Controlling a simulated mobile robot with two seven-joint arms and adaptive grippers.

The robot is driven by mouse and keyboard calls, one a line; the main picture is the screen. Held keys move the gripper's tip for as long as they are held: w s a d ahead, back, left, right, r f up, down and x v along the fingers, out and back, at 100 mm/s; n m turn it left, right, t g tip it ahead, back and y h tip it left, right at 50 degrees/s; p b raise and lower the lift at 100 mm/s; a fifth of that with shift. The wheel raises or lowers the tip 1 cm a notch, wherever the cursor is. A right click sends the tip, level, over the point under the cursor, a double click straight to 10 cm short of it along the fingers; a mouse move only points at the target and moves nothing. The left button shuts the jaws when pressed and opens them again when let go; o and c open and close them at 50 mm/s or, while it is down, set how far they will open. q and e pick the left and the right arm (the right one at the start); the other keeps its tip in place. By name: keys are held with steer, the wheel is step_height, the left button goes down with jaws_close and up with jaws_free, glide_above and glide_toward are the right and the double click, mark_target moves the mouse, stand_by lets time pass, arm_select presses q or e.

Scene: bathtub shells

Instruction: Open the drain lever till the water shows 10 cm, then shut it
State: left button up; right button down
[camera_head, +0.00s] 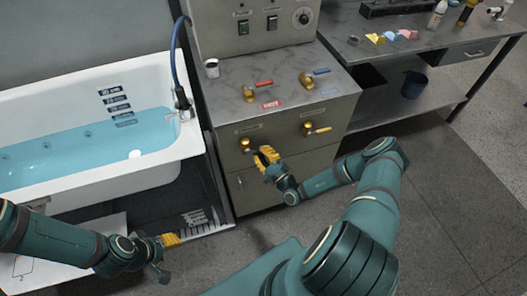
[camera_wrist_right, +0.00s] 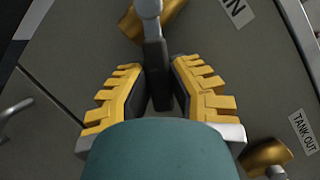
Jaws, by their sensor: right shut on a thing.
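The bathtub (camera_head: 75,85) at the left holds blue water (camera_head: 70,150). Its depth marks (camera_head: 115,99) run down the back wall; the lower ones look to be under water, and their figures are too small to read surely. The drain lever (camera_wrist_right: 154,60), a grey stem with a black grip on a brass valve, sits on the cabinet front beside a label ending in N. My right gripper (camera_head: 266,157) is shut on its grip, with a yellow finger on each side in the wrist view. My left gripper (camera_head: 168,257) is open and empty, low in front of the tub.
Red (camera_head: 262,85) and blue (camera_head: 318,72) levers stand on top. A side bench (camera_head: 410,45) is at the right. The floor at the right is clear.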

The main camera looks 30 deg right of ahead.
steer(key=shift+w+a+f+m+t+h+b, duration=0.1)
steer(key=shift+a+f+m+t+h, duration=0.15)
steer(key=shift+m, duration=0.4)
steer(key=shift+w+a+f+m+t+h+b, duration=0.1)
steer(key=shift+a+f+m+t+h, duration=0.1)
steer(key=shift+m, duration=0.5)
steer(key=shift+a+f+m+t+h+b, duration=0.15)
steer(key=shift+m+h, duration=0.1)
steer(key=shift+m, duration=0.4)
steer(key=c, duration=0.9)
jaws_free()
steer(key=shift+o, duration=0.2)
steer(key=shift+f, duration=0.1)
steer(key=v, duration=1.2)
steer(key=shift+a, duration=0.1)
